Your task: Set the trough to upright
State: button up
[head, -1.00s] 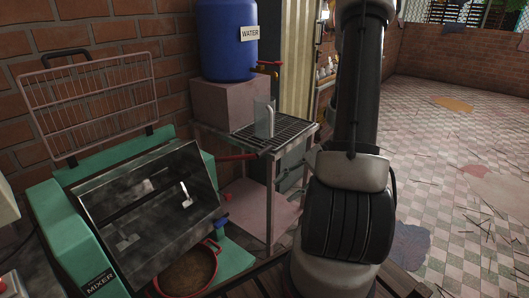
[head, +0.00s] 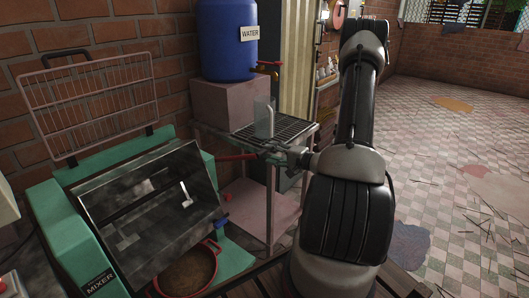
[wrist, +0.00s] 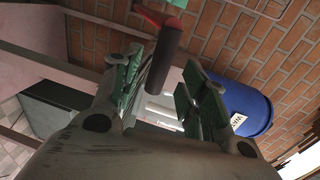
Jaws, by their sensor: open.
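The mixer's metal trough (head: 150,215) is tilted forward in its green frame (head: 60,232) at the left of the head view, its open inside with paddles showing. A red lever (head: 232,157) with a dark grip sticks out from the mixer's right side. In the wrist view the dark grip (wrist: 164,58) lies between the finger pads, nearer the left one. My gripper (head: 274,152) is open at the lever's outer end; it also shows in the wrist view (wrist: 163,75). I cannot tell whether a pad touches the grip.
A metal stand (head: 268,190) with a grated top holds a clear jug (head: 264,118) close behind my gripper. A blue water barrel (head: 229,40) sits on a block behind. A red pot (head: 187,270) is below the trough. A wire guard (head: 95,105) stands raised. Open floor lies at right.

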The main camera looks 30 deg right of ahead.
aim_at(267, 151)
jog(key=shift+x, duration=2.15)
grip_shut()
